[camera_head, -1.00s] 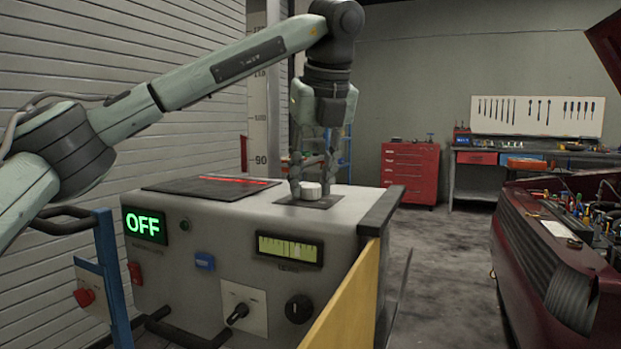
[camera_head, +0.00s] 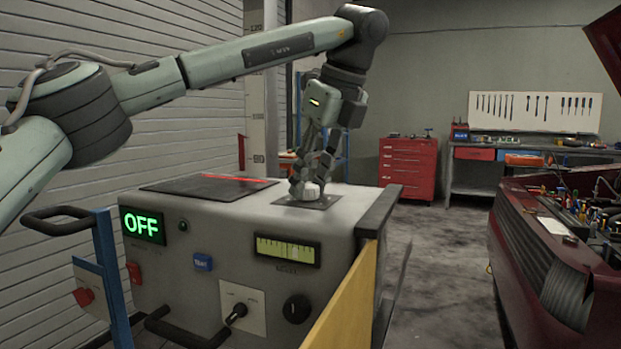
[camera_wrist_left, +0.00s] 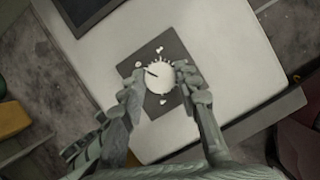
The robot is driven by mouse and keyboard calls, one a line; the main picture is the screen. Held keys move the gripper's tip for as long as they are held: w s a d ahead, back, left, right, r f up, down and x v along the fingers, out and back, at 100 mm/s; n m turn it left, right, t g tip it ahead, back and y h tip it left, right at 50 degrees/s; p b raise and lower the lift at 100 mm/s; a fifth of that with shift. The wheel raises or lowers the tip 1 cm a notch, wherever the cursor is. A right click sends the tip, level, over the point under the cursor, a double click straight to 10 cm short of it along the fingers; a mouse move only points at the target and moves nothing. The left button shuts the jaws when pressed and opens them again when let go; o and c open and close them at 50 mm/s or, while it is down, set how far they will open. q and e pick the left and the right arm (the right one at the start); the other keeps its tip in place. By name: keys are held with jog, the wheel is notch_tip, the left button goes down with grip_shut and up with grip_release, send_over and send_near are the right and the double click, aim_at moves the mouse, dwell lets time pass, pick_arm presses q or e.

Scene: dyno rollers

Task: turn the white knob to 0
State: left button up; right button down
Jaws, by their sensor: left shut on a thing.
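The white knob (camera_head: 311,190) sits on a dark square plate (camera_head: 322,202) on top of the grey console. In the left wrist view the knob (camera_wrist_left: 160,77) is round, with a dark pointer mark toward the upper left and small marks around it on the plate (camera_wrist_left: 180,52); the marks are too small to read. My left gripper (camera_head: 312,183) reaches down from above, shut on the knob, with its fingers (camera_wrist_left: 158,85) on either side of it. My right gripper is not in view.
The grey console (camera_head: 225,270) has a green OFF display (camera_head: 143,225), a gauge (camera_head: 287,250), a black dial (camera_head: 296,308) and a lever switch (camera_head: 237,314) on its front. A yellow panel (camera_head: 345,305) stands at its right. A dark red car (camera_head: 535,260) is farther right.

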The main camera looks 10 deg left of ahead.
pick_arm(q)
jog(key=o, duration=1.1)
jog(key=shift+o, duration=0.2)
jog(key=shift+r, duration=0.1)
jog(key=v, duration=1.2)
